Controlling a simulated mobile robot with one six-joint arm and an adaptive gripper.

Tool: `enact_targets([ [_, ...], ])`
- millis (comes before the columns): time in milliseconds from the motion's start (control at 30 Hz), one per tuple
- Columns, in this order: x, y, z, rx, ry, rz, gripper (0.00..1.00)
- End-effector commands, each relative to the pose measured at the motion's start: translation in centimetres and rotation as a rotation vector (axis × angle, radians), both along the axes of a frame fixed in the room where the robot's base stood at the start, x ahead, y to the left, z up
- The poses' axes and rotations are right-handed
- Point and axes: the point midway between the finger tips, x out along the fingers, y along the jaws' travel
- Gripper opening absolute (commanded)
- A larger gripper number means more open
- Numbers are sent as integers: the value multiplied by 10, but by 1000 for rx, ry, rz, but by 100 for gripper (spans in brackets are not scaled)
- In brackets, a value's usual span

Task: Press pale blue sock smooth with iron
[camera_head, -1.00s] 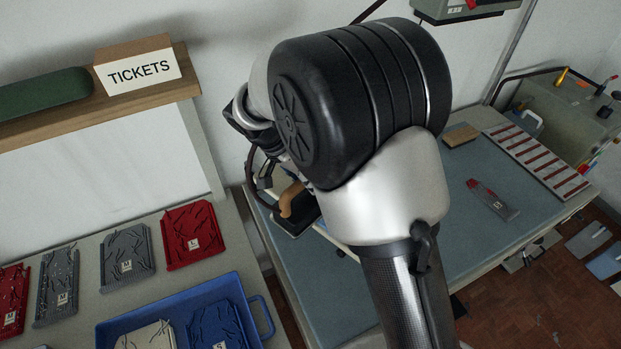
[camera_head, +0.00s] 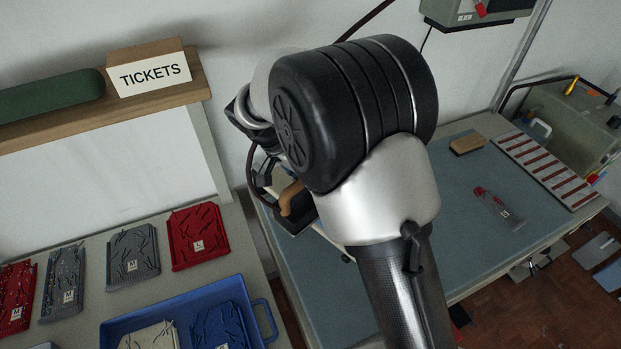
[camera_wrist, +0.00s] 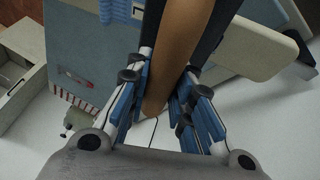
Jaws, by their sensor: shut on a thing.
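My gripper (camera_wrist: 158,98) is shut on the brown wooden handle of the iron (camera_wrist: 182,45) in the wrist view. The iron's dark body shows behind the handle. In the head view the iron (camera_head: 291,199) shows beside my arm, over the left end of the blue-grey table; my arm hides my gripper there. A pale blue ribbed piece, probably the pale blue sock (camera_wrist: 118,10), lies at the top of the wrist view, left of the iron and partly out of frame. In the head view no sock shows; my arm covers much of the table.
The blue-grey table (camera_head: 455,220) holds a small clear packet (camera_head: 497,207), a wooden block (camera_head: 467,144) and a red-striped board (camera_head: 548,170). A blue tray (camera_head: 255,292) and several folded knits lie on the left counter. A pale board (camera_wrist: 245,48) lies right of the iron.

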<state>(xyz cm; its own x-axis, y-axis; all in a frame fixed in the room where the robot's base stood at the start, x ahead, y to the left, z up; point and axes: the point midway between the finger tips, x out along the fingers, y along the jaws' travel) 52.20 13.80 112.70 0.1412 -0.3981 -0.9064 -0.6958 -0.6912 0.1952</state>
Motion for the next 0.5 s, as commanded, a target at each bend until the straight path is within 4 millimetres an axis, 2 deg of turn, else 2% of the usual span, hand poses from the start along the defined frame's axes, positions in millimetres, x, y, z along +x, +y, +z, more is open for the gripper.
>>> enact_targets([
  [500,8,7,2,1,-5,1,0],
])
